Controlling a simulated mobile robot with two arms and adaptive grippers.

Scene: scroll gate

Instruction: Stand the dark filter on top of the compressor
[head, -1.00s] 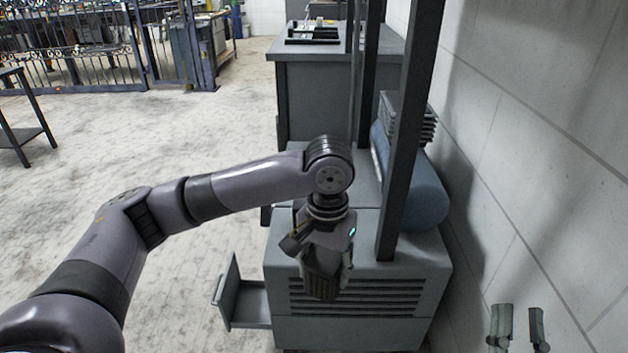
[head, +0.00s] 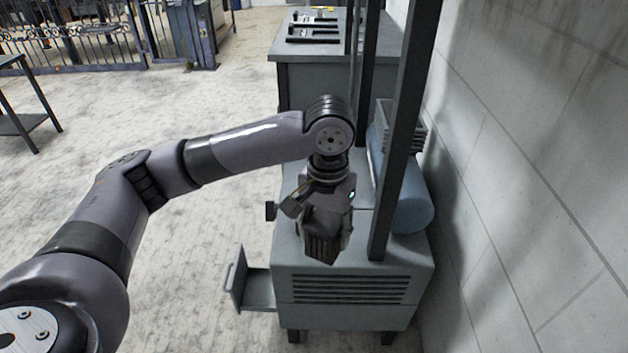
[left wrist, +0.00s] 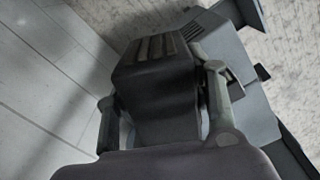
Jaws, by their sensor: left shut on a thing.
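The compressor (head: 350,287) is a grey cabinet with dark vent slots in its front, a blue tank on its right side and dark posts. My left gripper (head: 325,232) is shut on the dark filter (head: 320,248), a dark ribbed block, and shows over the cabinet's top near the front edge. In the left wrist view, the filter (left wrist: 155,85) sits between the two fingers of the gripper (left wrist: 160,108). I cannot tell whether the filter touches the top. My right gripper is out of view.
A blue tank (head: 408,200) and an upright dark post (head: 405,130) stand right of my gripper. A drawer or flap (head: 240,282) sticks out at the cabinet's lower left. A grey bench (head: 310,85) stands behind. A wall closes the right; the left floor is open.

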